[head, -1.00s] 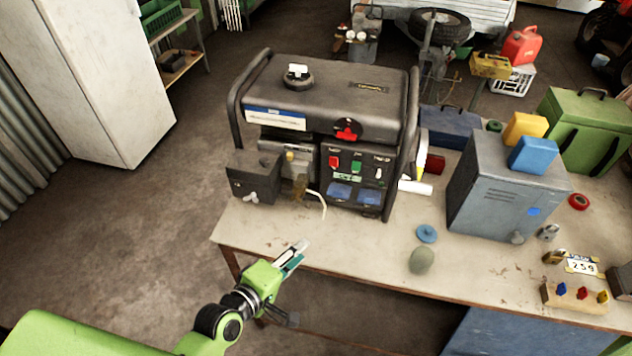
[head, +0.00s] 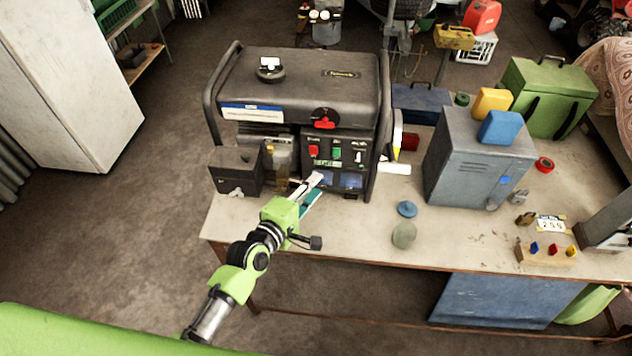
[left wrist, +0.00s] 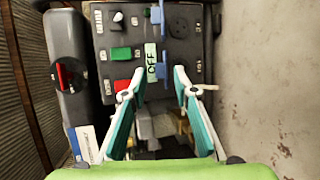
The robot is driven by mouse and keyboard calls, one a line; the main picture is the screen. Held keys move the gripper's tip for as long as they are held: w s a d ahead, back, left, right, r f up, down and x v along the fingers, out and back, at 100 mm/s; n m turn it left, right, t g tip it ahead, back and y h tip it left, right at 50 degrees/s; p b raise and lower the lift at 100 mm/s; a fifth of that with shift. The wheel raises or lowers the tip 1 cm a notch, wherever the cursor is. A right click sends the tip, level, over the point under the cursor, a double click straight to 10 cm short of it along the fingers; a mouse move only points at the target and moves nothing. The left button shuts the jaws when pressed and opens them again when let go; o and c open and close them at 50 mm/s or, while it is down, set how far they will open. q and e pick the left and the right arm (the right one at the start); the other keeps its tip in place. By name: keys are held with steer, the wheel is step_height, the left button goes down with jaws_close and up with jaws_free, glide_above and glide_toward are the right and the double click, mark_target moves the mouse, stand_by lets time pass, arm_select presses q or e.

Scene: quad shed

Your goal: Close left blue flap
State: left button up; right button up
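The generator's control panel (head: 336,158) carries two blue flaps side by side below its switches. The left blue flap (left wrist: 157,72) shows nearly edge-on in the left wrist view and looks raised, standing out from the panel. The right blue flap (left wrist: 156,15) also looks raised, with a dark socket beside it. In the head view the left flap (head: 327,177) is partly hidden by my fingers. My left gripper (left wrist: 158,88) is open and empty, its fingertips apart on either side of the left flap, close to the panel. I cannot tell whether it touches. My right gripper is out of view.
The generator (head: 300,85) stands on the workbench (head: 340,225). A red switch (left wrist: 122,85) and a green switch (left wrist: 121,53) sit beside the flaps. A grey metal box (head: 475,160), a blue disc (head: 407,209) and a round stone-like object (head: 403,235) stand to the right.

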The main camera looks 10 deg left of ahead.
mark_target(326, 178)
arm_select(q)
steer(key=shift+x, duration=0.85)
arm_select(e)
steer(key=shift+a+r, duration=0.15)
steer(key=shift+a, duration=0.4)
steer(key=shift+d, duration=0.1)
